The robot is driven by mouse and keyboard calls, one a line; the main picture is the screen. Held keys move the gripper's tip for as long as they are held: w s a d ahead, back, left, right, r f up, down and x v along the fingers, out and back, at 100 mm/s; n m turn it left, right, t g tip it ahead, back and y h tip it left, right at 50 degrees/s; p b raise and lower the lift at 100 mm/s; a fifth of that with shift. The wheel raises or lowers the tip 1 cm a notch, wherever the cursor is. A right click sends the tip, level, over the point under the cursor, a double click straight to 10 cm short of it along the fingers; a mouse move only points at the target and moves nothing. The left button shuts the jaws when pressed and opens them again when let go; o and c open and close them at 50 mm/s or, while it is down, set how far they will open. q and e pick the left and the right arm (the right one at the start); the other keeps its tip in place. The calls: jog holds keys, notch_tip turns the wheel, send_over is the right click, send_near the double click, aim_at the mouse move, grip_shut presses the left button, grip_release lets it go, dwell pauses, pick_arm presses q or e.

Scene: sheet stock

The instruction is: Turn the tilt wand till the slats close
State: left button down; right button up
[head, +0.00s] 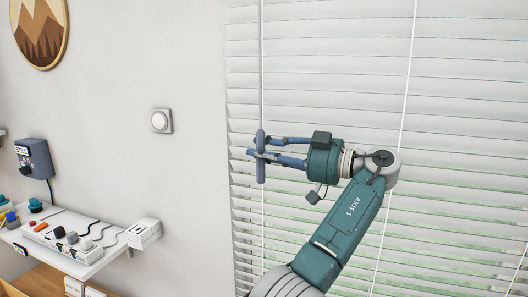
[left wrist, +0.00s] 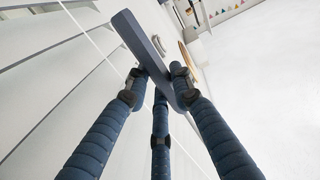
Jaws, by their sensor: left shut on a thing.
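The window blind (head: 330,60) fills the right half of the head view. Its slats look almost closed higher up, while thin green gaps show between the lower slats (head: 300,210). The tilt wand (head: 262,60) hangs near the blind's left edge and ends in a blue-grey handle (head: 261,174), roughly upright. My left gripper (head: 257,153) reaches in from the right and is shut on the handle. In the left wrist view the handle (left wrist: 137,38) runs slantwise between the fingertips (left wrist: 158,80). My right gripper is in neither view.
Two thin cords (head: 408,75) hang down the blind. A round white dial (head: 160,121) is on the wall to the left. A shelf (head: 88,262) with a white control box (head: 70,235) sits lower left. Bare wall lies between the shelf and blind.

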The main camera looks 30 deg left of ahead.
pick_arm(q)
jog(key=c, duration=1.8)
grip_release()
jog(key=o, duration=0.3)
jog(key=shift+a, duration=0.15)
jog(key=shift+o, duration=0.2)
jog(key=shift+a+f, duration=0.1)
jog(key=shift+a, duration=0.05)
jog(key=w+d, duration=0.1)
jog(key=d, duration=1.1)
jog(key=shift+w, duration=0.15)
